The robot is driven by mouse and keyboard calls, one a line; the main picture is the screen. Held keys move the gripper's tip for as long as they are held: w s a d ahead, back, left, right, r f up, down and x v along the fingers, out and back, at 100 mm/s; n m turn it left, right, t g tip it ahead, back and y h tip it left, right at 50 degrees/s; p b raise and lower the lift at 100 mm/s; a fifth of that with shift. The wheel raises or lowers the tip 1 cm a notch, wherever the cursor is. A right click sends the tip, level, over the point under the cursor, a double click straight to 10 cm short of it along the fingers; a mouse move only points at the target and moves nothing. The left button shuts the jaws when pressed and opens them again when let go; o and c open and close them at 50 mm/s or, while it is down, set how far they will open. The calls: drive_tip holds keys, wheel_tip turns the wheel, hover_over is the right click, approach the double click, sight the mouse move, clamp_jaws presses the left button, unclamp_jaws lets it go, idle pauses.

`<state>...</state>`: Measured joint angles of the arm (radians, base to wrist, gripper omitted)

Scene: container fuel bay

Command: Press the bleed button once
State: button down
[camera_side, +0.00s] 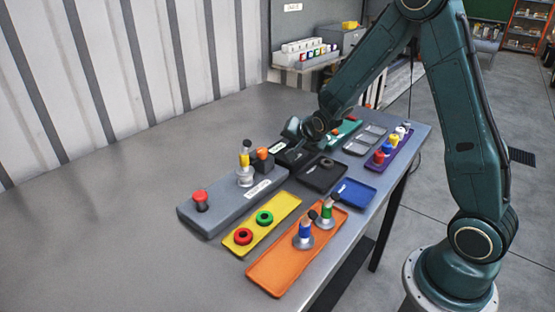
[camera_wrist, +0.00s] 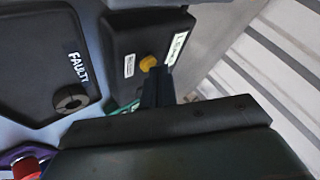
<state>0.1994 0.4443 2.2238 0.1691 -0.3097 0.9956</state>
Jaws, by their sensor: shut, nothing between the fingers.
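A black box (camera_wrist: 125,42) in the wrist view has a small round yellow button (camera_wrist: 148,62) on its top, between two white labels. The label print is too blurred to read surely. My gripper (camera_wrist: 158,72) is shut and empty, its dark fingertips close beside the button and partly in front of the box. I cannot tell whether they touch the button. In the side view my gripper (camera_side: 293,132) is over the black box (camera_side: 296,158) at the back of the table, and the button is hidden there.
A black tray marked FAULTY (camera_wrist: 40,60), holding a dark ring, lies beside the box. A grey base (camera_side: 225,208) with a red knob (camera_side: 201,198) and upright fittings stands left of it. Yellow (camera_side: 285,205), orange (camera_side: 270,270) and blue trays (camera_side: 356,193) lie nearer. The left tabletop is clear.

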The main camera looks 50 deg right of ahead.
drive_tip(key=shift+f, duration=0.15)
idle(0.5)
drive_tip(key=shift+r, duration=0.85)
wheel_tip(320, 180, up, 5)
idle(0.7)
idle(0.5)
